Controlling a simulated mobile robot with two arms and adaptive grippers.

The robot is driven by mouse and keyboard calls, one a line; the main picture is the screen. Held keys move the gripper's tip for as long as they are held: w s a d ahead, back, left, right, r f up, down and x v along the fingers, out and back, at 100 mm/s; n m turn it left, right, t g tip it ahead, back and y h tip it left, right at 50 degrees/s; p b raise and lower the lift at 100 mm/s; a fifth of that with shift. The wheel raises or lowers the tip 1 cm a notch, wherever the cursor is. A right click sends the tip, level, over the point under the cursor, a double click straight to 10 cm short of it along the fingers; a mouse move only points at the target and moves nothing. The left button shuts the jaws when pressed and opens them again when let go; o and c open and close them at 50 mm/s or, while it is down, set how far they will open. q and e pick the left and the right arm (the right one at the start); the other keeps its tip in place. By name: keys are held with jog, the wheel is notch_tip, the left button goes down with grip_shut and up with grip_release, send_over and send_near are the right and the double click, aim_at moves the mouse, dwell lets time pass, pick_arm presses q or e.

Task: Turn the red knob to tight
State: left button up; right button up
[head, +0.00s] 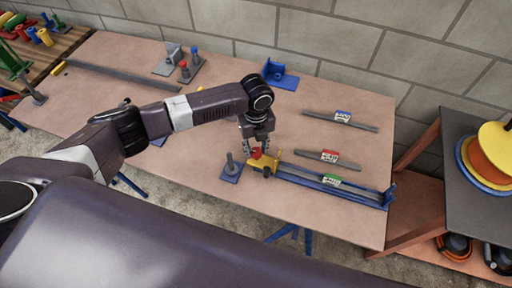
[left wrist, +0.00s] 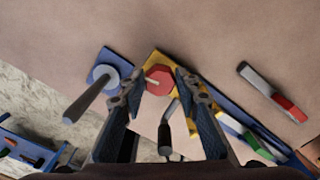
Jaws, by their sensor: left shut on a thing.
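The red knob (head: 256,153) sits on a yellow block (head: 263,167) at the left end of a blue rail (head: 330,185). In the left wrist view the red knob (left wrist: 158,76) shows a pale line on top and lies between the two fingertips. My left gripper (head: 258,145) reaches down from above and is shut on the knob. The yellow block (left wrist: 150,56) shows around the knob in the wrist view. A dark handle (left wrist: 165,138) shows below the knob, between the fingers. My right gripper is not in view.
A blue base with a grey post (head: 231,170) stands just left of the knob. Bars with blue (head: 342,116), red (head: 330,156) and green (head: 331,180) labels lie to the right. A blue bracket (head: 280,75) stands behind. The table's front edge is close.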

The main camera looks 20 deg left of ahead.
aim_at(257, 150)
pick_arm(q)
jog(key=shift+w+r+m, duration=0.1)
jog(key=shift+m, duration=1)
jog(key=o, duration=1.1)
jog(key=shift+o, duration=0.2)
notch_tip(257, 150, up, 12)
